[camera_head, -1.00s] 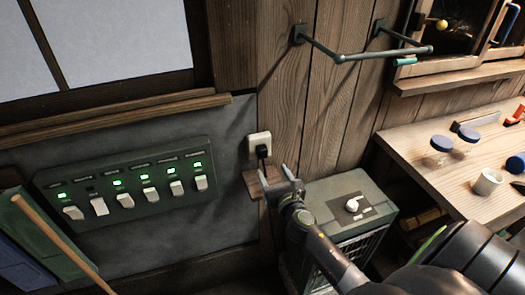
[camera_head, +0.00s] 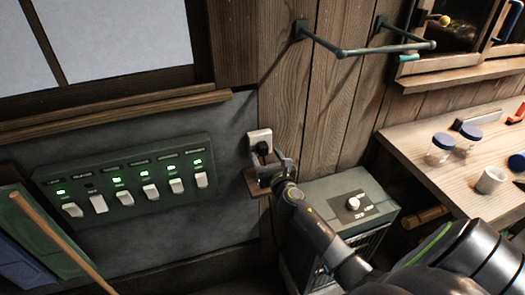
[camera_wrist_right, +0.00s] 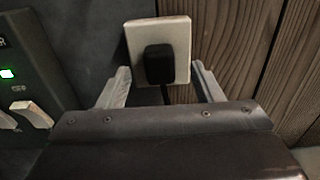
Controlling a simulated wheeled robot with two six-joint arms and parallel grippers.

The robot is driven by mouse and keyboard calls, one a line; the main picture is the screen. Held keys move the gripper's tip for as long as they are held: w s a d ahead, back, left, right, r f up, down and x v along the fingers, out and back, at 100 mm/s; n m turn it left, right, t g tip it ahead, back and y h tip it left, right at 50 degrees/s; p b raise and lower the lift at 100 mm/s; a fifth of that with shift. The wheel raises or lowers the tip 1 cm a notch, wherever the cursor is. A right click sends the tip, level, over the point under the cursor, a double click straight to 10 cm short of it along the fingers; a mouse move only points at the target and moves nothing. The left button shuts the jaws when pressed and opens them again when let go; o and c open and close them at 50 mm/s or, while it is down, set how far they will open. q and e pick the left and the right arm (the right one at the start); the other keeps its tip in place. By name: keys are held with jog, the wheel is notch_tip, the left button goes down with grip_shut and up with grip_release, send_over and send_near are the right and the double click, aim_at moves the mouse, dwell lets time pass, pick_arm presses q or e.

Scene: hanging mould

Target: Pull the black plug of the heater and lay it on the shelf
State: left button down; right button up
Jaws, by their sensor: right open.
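The black plug (camera_head: 262,148) sits in the white wall socket (camera_head: 259,135), and its cord hangs down from it. In the right wrist view the plug (camera_wrist_right: 159,64) is in the lower middle of the socket plate (camera_wrist_right: 178,30). My right gripper (camera_head: 271,162) is open just in front of and below the plug. In the right wrist view its two fingers (camera_wrist_right: 160,84) stand to the left and right of the plug, apart from it. The small wooden shelf (camera_head: 255,185) is under the socket, partly hidden by my gripper. The heater (camera_head: 338,192) stands to the right. My left gripper does not show.
A green switch panel (camera_head: 130,182) with lit switches is on the wall to the left. A metal rail (camera_head: 385,50) sticks out of the wall above the heater. A workbench (camera_head: 440,175) with jars and a cup is at the right.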

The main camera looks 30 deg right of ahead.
aim_at(265, 152)
jog(key=shift+x, duration=1.2)
dwell(0.3)
grip_shut()
dwell(0.4)
jog(key=shift+s+a, duration=0.1)
jog(key=shift+s, duration=0.05)
jog(key=shift+p+v, duration=0.8)
jog(key=shift+v, duration=2.1)
